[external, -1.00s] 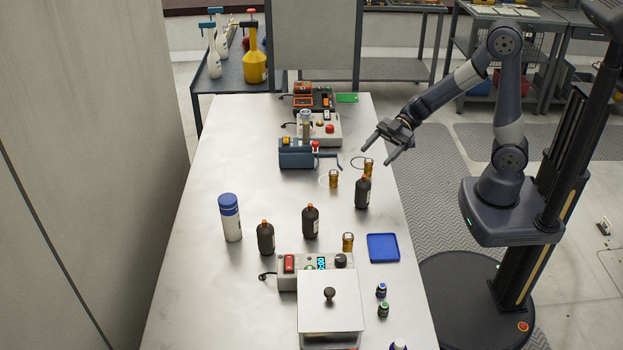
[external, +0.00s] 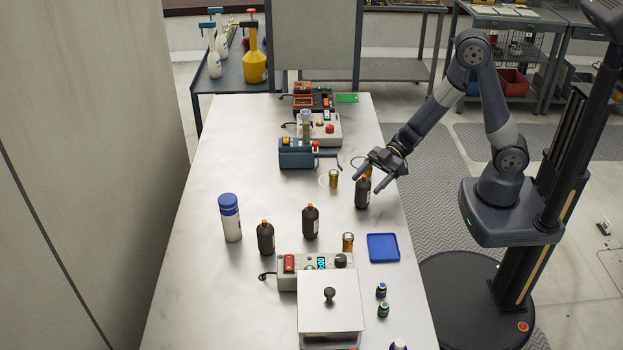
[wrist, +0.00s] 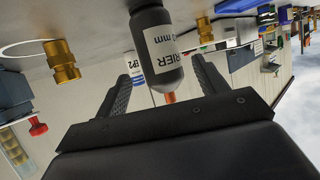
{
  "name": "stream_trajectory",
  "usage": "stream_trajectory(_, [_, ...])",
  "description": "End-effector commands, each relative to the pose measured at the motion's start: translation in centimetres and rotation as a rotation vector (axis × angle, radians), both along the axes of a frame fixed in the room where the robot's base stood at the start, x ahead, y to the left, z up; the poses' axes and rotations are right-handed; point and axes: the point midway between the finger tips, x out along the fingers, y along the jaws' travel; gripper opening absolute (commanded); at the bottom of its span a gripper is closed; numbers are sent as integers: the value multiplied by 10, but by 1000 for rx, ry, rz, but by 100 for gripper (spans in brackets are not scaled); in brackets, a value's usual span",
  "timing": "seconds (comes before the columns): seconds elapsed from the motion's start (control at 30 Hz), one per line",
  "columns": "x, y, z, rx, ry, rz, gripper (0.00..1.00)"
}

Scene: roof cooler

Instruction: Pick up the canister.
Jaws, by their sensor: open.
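Three dark canisters with orange caps stand upright on the steel table. The one at the right (external: 362,195) is closest to my gripper (external: 368,178). The other two stand further left, one near the middle (external: 310,222) and one at the left (external: 266,239). My gripper is open, with its fingers angled down around the top of the right canister. In the wrist view, which looks upside down, this canister (wrist: 158,62) with a white label shows between the two spread fingers (wrist: 164,78). I cannot tell whether a finger touches it.
Brass fittings stand close behind the right canister (external: 334,179) and nearer the front (external: 348,242). A blue tray (external: 382,260) lies in front. A white bottle with a blue cap (external: 230,220) stands left. A hotplate device (external: 285,281) is at the front.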

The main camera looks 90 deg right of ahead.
Motion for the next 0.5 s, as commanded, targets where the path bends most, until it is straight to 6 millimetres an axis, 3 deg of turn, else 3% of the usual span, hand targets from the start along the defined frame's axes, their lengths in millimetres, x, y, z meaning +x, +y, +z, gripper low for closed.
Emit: stream_trajectory(0.5, [36, 34, -21, 0, -1, 0, 68])
